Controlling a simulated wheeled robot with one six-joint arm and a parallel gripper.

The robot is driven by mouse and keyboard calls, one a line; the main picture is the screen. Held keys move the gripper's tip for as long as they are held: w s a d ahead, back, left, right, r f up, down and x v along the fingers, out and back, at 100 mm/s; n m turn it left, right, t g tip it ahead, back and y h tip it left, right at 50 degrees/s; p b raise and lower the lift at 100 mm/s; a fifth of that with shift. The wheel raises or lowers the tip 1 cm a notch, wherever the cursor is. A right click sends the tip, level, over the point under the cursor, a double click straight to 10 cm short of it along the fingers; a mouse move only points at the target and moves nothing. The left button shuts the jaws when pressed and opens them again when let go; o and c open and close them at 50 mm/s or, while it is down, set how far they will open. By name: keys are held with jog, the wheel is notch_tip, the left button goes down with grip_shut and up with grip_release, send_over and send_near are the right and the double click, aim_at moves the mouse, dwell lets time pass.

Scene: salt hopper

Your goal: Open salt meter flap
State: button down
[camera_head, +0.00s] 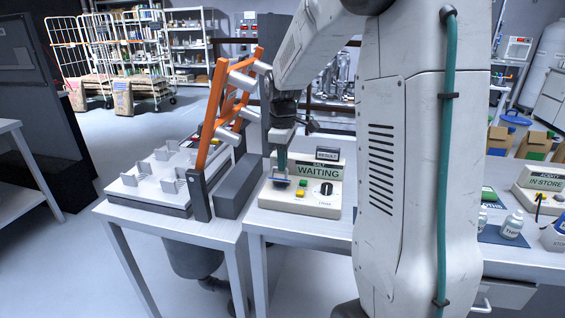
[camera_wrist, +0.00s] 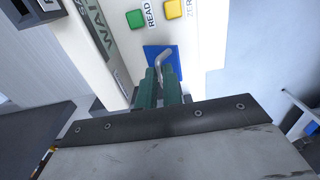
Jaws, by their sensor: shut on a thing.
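The salt meter (camera_head: 312,200) is a cream box on the metal table, with a display reading "SALT WAITING", a black knob, and green and yellow buttons. Its blue flap (camera_wrist: 150,52) has a bent grey metal handle (camera_wrist: 165,54). My gripper (camera_wrist: 161,76) has green fingers, shut on the handle in the wrist view. In the head view my gripper (camera_head: 282,163) reaches down from above to the meter's left side, over the flap (camera_head: 280,183). The flap looks flat against the meter's face; I cannot tell whether it is ajar. The fingers hide part of it.
Left of the meter stand a dark grey block (camera_head: 238,186), an orange frame with grey cylinders (camera_head: 228,105) and a white tray with small racks (camera_head: 150,178). A small "RESULT" sign (camera_head: 327,154) stands behind the meter. White bottles (camera_head: 512,224) and another meter (camera_head: 543,184) are right.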

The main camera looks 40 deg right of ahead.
jog(key=shift+w+d+r+g+y, duration=0.15)
jog(key=shift+w+d+g+y, duration=0.5)
jog(key=shift+d+y, duration=0.2)
jog(key=d+g+y, duration=0.1)
jog(key=w+g+y, duration=0.1)
jog(key=y, duration=0.1)
jog(key=shift+w+d, duration=0.25)
jog(key=shift+d, duration=0.15)
jog(key=shift+w+d, duration=0.15)
jog(key=shift+d, duration=0.1)
jog(key=shift+d+f, duration=0.1)
jog(key=shift+f, duration=0.1)
jog(key=c, duration=1.5)
grip_release()
jog(key=shift+c, duration=0.2)
